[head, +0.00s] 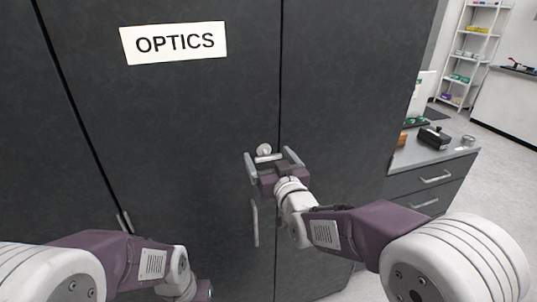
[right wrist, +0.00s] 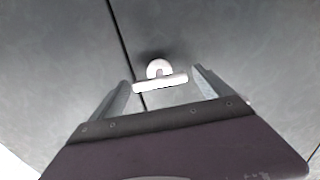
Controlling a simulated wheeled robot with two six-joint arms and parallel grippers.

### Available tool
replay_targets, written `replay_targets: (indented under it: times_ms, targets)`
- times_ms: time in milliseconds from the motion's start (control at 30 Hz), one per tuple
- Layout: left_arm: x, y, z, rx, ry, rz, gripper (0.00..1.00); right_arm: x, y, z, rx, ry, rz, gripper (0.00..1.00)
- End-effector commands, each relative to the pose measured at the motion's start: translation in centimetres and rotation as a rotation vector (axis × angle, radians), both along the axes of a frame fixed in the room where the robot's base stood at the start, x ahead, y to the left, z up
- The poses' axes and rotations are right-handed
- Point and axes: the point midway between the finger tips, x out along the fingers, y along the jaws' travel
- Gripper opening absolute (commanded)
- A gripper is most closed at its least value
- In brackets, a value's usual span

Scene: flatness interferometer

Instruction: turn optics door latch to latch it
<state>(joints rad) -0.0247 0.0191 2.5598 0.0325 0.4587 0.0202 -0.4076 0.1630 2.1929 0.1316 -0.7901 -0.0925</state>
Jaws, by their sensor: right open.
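The optics door (head: 180,120) is a dark grey panel with a white OPTICS label (head: 175,42), and it looks closed against the panel to its right. Its latch (head: 264,150) is a pale round knob with a short bar, near the door's right seam. The bar lies roughly level, its right end at the seam. My right gripper (head: 271,161) is open, its two fingers on either side of the latch bar. In the right wrist view the latch (right wrist: 160,82) shows between the fingertips, with small gaps at both ends. My left gripper's fingers are out of view.
A vertical door handle (head: 255,222) is below the latch. A grey drawer counter (head: 415,152) holding a black box (head: 434,137) stands at the right. A white shelf rack (head: 467,55) is farther back, with open floor before it.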

Motion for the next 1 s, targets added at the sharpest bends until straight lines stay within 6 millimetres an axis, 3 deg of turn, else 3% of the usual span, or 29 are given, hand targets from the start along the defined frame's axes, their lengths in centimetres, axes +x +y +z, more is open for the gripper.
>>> replay_targets:
  times_ms: [300,367,533,1000]
  targets:
    - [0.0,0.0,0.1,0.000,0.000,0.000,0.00,0.6,0.2,-0.1,0.000,0.001,0.000,0.90]
    - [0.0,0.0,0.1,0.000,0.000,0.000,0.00,0.6,0.2,-0.1,0.000,0.001,0.000,0.76]
    - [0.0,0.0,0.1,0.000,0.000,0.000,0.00,0.6,0.2,-0.1,0.000,0.000,0.000,0.29]
    - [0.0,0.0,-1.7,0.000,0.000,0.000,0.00,0.6,0.1,-0.4,0.124,0.039,0.000,0.28]
